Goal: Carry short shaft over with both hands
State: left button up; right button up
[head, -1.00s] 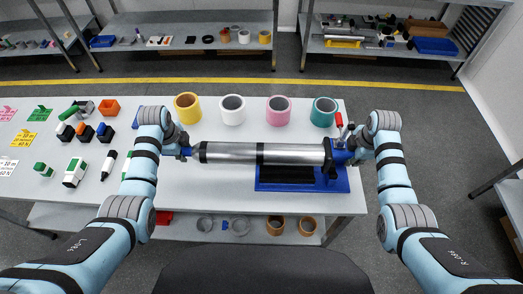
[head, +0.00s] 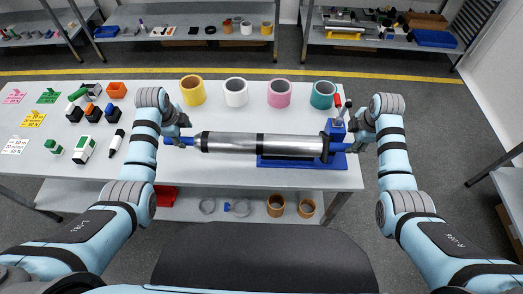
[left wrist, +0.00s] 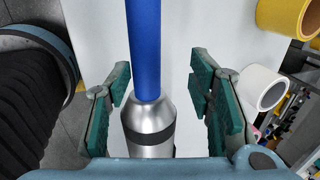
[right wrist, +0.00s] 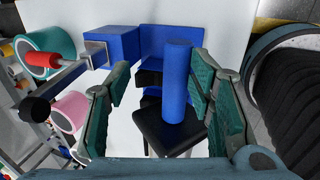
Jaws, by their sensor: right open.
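The short shaft (head: 230,143) is a silver cylinder with black bands and blue ends. In the head view it lies level, left to right, over a blue fixture (head: 270,162) with a dark top; whether it touches the fixture is hard to tell. My left gripper (head: 180,134) is open at the shaft's left end. In the left wrist view its fingers (left wrist: 162,100) stand either side of the shaft (left wrist: 150,125), with gaps. My right gripper (head: 357,140) is open at the right end. Its fingers (right wrist: 160,88) flank the blue end (right wrist: 176,85) in the right wrist view.
A red-handled lever (right wrist: 42,60) stands beside the fixture. Yellow (head: 193,90), white (head: 236,92), pink (head: 279,94) and teal (head: 322,95) rings stand behind the shaft. Markers, small blocks and cards lie at left on the white table (head: 225,172). Loose rings lie on the lower shelf.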

pick_arm(q)
jog(key=w+f, duration=0.2)
jog(key=w, duration=0.2)
pick_arm(e)
jog(key=w+f, duration=0.2)
jog(key=w, duration=0.2)
pick_arm(q)
jog(key=v, duration=1.2)
jog(key=shift+s+r, duration=0.25)
jog(key=shift+s, duration=0.2)
pick_arm(e)
jog(key=s+v, duration=0.1)
jog(key=v, duration=1.2)
jog(key=shift+f, duration=0.1)
jog(key=shift+s, duration=0.1)
